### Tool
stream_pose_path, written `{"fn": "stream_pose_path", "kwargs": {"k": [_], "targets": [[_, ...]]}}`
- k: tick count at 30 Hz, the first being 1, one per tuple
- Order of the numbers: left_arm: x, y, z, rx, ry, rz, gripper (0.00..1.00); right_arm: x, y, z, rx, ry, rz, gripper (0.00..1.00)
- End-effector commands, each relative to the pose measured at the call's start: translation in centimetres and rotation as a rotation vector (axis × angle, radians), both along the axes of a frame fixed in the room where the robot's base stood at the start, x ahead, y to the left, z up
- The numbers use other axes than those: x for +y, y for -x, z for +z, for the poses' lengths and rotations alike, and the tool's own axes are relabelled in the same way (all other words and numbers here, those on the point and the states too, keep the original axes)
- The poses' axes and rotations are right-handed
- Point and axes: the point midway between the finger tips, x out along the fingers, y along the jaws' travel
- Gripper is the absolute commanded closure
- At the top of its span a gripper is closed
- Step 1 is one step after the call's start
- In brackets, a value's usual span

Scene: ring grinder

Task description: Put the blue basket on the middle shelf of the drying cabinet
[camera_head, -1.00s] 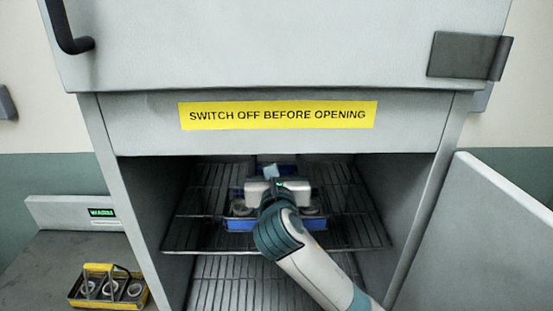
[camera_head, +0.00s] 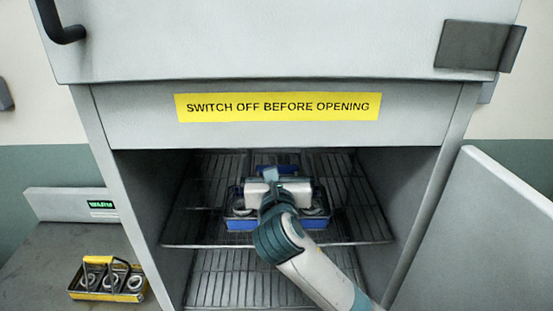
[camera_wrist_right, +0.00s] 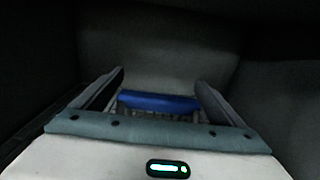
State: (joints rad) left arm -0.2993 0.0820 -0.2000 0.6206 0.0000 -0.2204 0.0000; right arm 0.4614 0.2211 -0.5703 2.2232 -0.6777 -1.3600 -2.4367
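The blue basket (camera_head: 240,224) stands on the upper of the two wire shelves (camera_head: 345,236) visible inside the open drying cabinet (camera_head: 128,160). It holds pale rings, partly hidden by my right gripper. My right gripper (camera_head: 277,182) is at the basket, above its near part. In the right wrist view its two fingers (camera_wrist_right: 158,88) are spread apart, with the blue handle bar (camera_wrist_right: 158,102) showing between them. The fingers do not look closed on the bar. My left gripper is not in view.
The open cabinet door (camera_head: 490,230) is at the right. A lower wire shelf (camera_head: 225,285) lies beneath.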

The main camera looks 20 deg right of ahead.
Motion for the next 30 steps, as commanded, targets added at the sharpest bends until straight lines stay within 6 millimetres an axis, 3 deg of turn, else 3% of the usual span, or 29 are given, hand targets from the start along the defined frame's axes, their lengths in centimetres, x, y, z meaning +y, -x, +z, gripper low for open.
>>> {"fn": "stream_pose_path", "kwargs": {"k": [6, 11, 26, 30], "targets": [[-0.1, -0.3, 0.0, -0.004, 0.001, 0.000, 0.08, 0.0, 0.0, 0.3, -0.002, -0.002, 0.001, 0.08], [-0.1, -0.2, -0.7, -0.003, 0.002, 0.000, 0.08, 0.4, 1.2, 0.1, -0.002, 0.000, 0.002, 0.08], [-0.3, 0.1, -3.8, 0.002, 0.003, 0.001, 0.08, 2.8, 9.2, 0.0, -0.003, -0.004, 0.004, 0.08], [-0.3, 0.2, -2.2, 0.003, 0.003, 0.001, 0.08, 3.1, 10.6, 0.5, 0.003, 0.000, 0.002, 0.08]]}}
